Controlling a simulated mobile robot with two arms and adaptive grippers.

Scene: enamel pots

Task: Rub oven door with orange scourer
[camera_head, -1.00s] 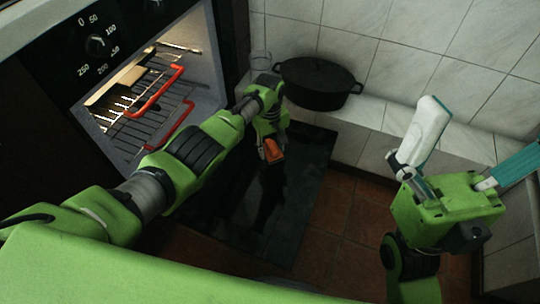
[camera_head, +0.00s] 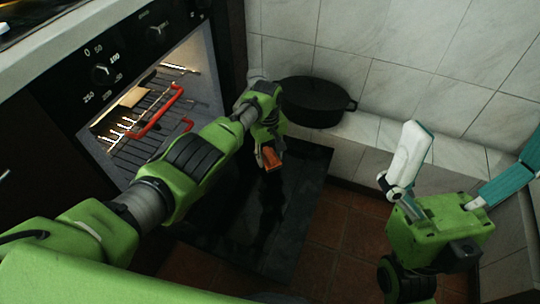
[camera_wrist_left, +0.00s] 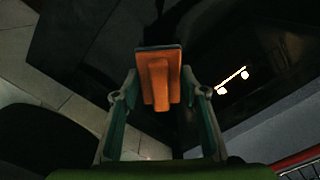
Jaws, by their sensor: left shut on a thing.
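The oven door (camera_head: 300,195) is open and lies flat as a dark glossy panel in front of the lit oven. My left gripper (camera_head: 268,146) is over the door's far part. It is shut on the orange scourer (camera_head: 272,158), which points down toward the glass. In the left wrist view the scourer (camera_wrist_left: 160,82) sits between the two fingers, with its dark pad edge at the far side and the dark door (camera_wrist_left: 100,40) beyond. I cannot tell whether the pad touches the glass. My right gripper (camera_head: 400,165) is raised at the right, its fingers spread wide apart, with nothing between them.
The oven holds wire racks (camera_head: 140,135) with a red-edged piece (camera_head: 155,115) and a flat tan item. Brown floor tiles (camera_head: 345,235) are clear to the right.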

